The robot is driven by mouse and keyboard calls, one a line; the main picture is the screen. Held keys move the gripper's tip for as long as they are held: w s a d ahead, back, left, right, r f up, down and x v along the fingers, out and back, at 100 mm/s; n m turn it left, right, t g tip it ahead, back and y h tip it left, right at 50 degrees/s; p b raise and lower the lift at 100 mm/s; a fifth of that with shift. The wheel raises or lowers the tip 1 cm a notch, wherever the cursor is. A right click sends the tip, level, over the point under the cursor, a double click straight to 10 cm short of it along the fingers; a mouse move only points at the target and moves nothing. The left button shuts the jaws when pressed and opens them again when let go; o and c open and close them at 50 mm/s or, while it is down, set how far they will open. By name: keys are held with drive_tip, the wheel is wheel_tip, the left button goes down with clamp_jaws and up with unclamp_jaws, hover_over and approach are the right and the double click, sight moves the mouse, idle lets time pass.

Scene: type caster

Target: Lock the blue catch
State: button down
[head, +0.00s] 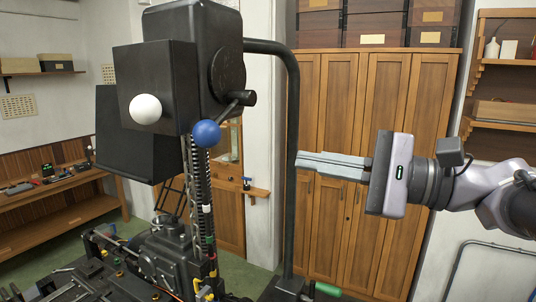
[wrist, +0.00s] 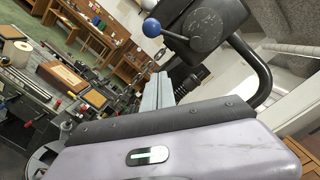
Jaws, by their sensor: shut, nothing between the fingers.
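The blue catch is a round blue knob (head: 207,133) on a short dark lever at the lower right of the black machine head (head: 205,45). In the wrist view the blue knob (wrist: 151,27) shows at top centre, on a lever from the dark housing (wrist: 207,25). My gripper (head: 299,160) is shut and empty, to the right of the knob and a little lower in the head view, pointing left. Its fingers (wrist: 158,78) also show below the knob in the wrist view. The fingers look apart from the knob; the depth between them is unclear.
A curved black pipe (head: 291,130) stands upright between the machine and my gripper in the head view; the fingertips appear just beside it. A white knob (head: 145,109) sits on the machine's front. Wooden cabinets (head: 385,110) and a workbench (head: 70,190) stand behind.

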sight(218, 124)
drive_tip(key=r+p+x, duration=0.1)
drive_tip(key=p+x, duration=0.3)
drive_tip(key=x, duration=0.6)
drive_tip(key=s+a+r+m+p, duration=0.1)
drive_tip(key=s+r+m+p, duration=0.1)
drive_tip(key=s, duration=0.1)
drive_tip(key=s+a+r+m+p, duration=0.1)
drive_tip(key=r, duration=0.1)
drive_tip(key=shift+s+a+r+m+t, duration=0.1)
drive_tip(key=shift+s+a+m+t, duration=0.1)
drive_tip(key=shift+a+m+t, duration=0.1)
drive_tip(key=shift+s+r+b, duration=0.15)
drive_tip(key=shift+r+b, duration=0.1)
drive_tip(key=shift+b, duration=0.1)
